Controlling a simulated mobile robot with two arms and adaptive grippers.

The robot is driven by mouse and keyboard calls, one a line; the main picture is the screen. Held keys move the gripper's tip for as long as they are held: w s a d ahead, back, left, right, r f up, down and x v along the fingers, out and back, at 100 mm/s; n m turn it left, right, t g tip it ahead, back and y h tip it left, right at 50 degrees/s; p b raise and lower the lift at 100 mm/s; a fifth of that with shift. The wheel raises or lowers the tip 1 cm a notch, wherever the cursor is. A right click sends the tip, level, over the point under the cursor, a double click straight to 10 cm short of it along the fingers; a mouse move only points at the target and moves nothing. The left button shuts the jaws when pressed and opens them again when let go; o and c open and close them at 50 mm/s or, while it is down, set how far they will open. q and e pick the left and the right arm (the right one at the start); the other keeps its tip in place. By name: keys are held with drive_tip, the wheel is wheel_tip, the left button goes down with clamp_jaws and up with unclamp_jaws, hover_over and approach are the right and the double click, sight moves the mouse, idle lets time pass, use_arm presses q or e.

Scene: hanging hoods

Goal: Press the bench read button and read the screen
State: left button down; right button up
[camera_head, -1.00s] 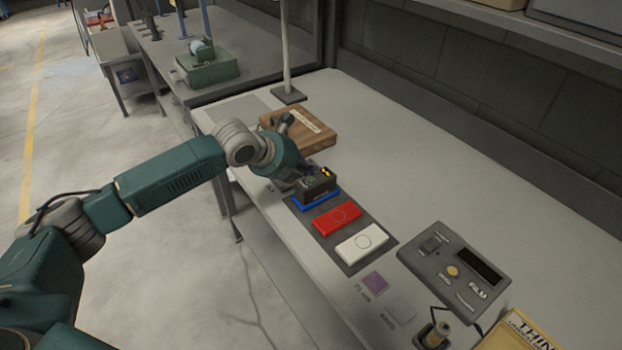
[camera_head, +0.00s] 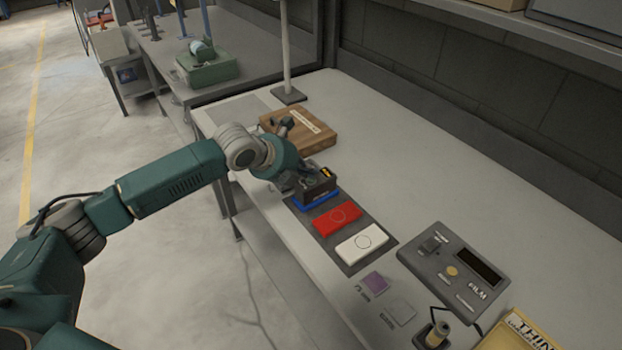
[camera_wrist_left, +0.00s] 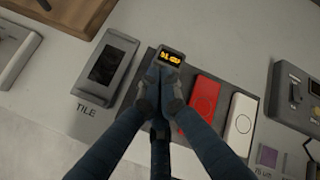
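A dark gauge (camera_head: 318,187) with a small lit screen (camera_wrist_left: 172,57) stands on a blue block on the dark mat. The screen shows yellow-orange digits that look like "51.0", but I cannot read them surely. My left gripper (camera_wrist_left: 161,82) is over the gauge, its fingertips close together just below the screen and seeming to touch the gauge's top. The fingers hide the gauge's button. In the head view the left gripper (camera_head: 299,178) comes down on the gauge from the left. My right gripper is in no view.
Red (camera_head: 337,217) and white (camera_head: 361,243) blocks lie on the mat (camera_head: 385,252). A grey film unit (camera_head: 440,258) with a dark screen and a corded piece are at the right. A wooden box (camera_head: 318,133) stands behind. The bench's right back is clear.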

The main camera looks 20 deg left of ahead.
sight(308, 180)
use_arm(q)
drive_tip(key=shift+f, duration=0.45)
idle(0.6)
drive_tip(key=shift+r+p, duration=0.85)
drive_tip(key=shift+p, duration=0.05)
wheel_tip(308, 180, up, 5)
drive_tip(key=p, duration=0.5)
drive_tip(key=shift+r, duration=0.1)
idle(0.4)
